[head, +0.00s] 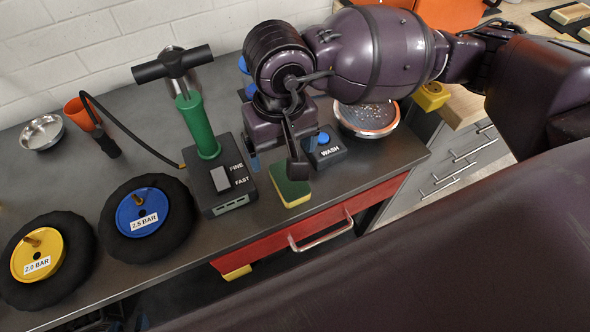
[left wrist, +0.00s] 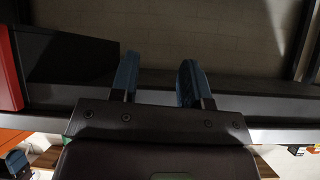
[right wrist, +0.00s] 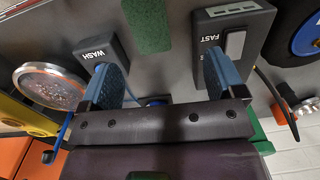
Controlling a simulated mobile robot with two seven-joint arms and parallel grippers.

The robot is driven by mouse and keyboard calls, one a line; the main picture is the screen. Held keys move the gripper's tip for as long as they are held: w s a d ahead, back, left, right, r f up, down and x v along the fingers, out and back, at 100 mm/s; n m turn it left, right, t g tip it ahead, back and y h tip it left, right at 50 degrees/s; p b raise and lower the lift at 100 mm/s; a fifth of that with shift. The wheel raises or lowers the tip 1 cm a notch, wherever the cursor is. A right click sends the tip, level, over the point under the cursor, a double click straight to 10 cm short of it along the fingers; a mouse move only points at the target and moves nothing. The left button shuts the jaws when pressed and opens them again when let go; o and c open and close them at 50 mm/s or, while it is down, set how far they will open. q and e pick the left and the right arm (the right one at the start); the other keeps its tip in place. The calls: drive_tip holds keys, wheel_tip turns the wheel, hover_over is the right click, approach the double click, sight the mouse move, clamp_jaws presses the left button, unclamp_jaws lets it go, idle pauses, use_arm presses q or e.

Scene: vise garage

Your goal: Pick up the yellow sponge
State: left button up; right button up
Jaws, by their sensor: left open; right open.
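The sponge (head: 292,187), green on top with a yellow lower layer, lies near the front edge of the dark counter. Its green face shows at the top of the right wrist view (right wrist: 148,25). My right gripper (head: 275,163) is above the counter at the sponge's back left, pointing down, open and empty. In the head view one finger overlaps the sponge's far end; I cannot tell if they touch. In the right wrist view the sponge is beyond the fingertips, between their lines. My left gripper (left wrist: 157,78) is open and empty in the left wrist view.
A WASH button box (head: 325,150) and a round metal dish (head: 366,118) stand right of the gripper. A pump (head: 222,180) with a green cylinder stands left. Two wheels (head: 148,218) lie further left. A red drawer (head: 330,218) with a handle is below the counter edge.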

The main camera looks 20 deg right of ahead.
sight(285, 177)
drive_tip(key=shift+w+d+f, duration=0.3)
drive_tip(key=shift+d+f, duration=0.1)
wheel_tip(285, 177, down, 4)
drive_tip(key=shift+a+r+b, duration=0.1)
drive_tip(key=shift+r+b, duration=0.1)
drive_tip(key=shift+b, duration=0.2)
drive_tip(key=shift+s+f, duration=0.1)
drive_tip(key=shift+f, duration=0.6)
drive_tip(key=f, duration=0.3)
drive_tip(key=f+b, duration=0.1)
drive_tip(key=shift+s+d+f, duration=0.2)
drive_tip(key=shift+d+f, duration=0.15)
drive_tip(key=shift+f, duration=0.05)
drive_tip(key=c, duration=0.9)
drive_tip(key=shift+c, duration=0.5)
